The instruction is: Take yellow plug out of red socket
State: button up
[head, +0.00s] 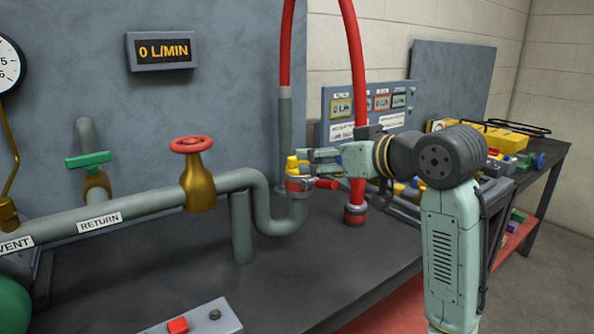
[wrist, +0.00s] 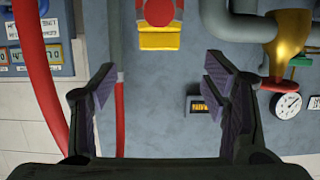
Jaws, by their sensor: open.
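The yellow plug (head: 292,163) sits upright in the red socket (head: 297,185) at the end of the grey pipe. In the wrist view, which looks upside down, the yellow plug (wrist: 160,39) is at the top centre with the red socket (wrist: 160,12) at the picture's edge. My gripper (head: 312,161) is just to the right of the plug in the head view, level with it. In the wrist view my gripper (wrist: 160,82) is open and empty, its two fingers wide apart. The plug lines up with the gap between them, and no contact shows.
A red handle (head: 325,184) sticks out beside the socket. A red hose (head: 356,80) rises close behind my gripper. A brass valve with a red wheel (head: 192,145) stands on the pipe (head: 140,206) to the left. The bench (head: 190,275) in front is mostly clear.

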jog(key=p+x, duration=0.1)
jog(key=x, duration=0.7)
jog(key=shift+p, duration=0.4)
jog(key=shift+c, duration=0.6)
jog(key=c, duration=1.1)
jog(key=shift+r, duration=0.1)
jog(key=shift+c, duration=0.2)
